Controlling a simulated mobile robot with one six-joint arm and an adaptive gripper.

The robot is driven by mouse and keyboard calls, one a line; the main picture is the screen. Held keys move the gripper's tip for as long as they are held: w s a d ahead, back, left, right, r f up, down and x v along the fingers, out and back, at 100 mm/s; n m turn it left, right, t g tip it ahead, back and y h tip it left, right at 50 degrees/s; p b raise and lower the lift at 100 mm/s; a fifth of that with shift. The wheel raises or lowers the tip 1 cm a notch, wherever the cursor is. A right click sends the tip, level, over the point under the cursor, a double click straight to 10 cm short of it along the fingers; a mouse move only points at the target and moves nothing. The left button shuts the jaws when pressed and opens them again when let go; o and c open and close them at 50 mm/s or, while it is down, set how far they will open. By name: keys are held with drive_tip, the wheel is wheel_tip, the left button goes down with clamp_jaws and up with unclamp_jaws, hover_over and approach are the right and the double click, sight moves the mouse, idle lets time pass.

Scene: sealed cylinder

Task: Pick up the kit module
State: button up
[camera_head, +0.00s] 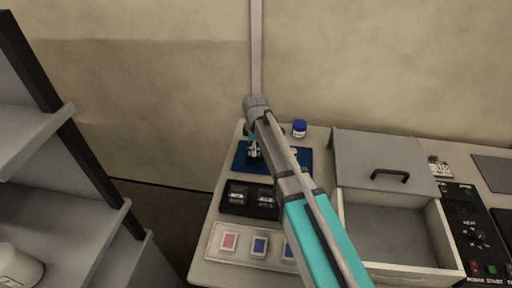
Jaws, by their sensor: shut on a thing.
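My gripper (254,153) is at the end of my arm, low over the blue mat (243,162) on the table. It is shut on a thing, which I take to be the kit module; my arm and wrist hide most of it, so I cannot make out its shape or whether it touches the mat. A black tray (236,210) in front of the mat has two compartments with small clear-and-dark items in them.
A pale tray (217,254) with coloured cards lies at the front. A blue jar (299,129) stands behind the mat. A grey box (393,228) with an open compartment and a black control panel (473,235) are at right. Grey shelves (32,140) stand left.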

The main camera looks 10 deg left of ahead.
drive_tip(key=shift+r+p, duration=0.35)
drive_tip(key=shift+r, duration=0.35)
drive_tip(key=s+d+r+p, duration=0.3)
drive_tip(key=s+r+p, duration=0.6)
drive_tip(key=s, duration=0.4)
drive_tip(key=shift+s+r+p, duration=0.35)
drive_tip(key=shift+r+p, duration=0.05)
drive_tip(key=shift+s, duration=0.1)
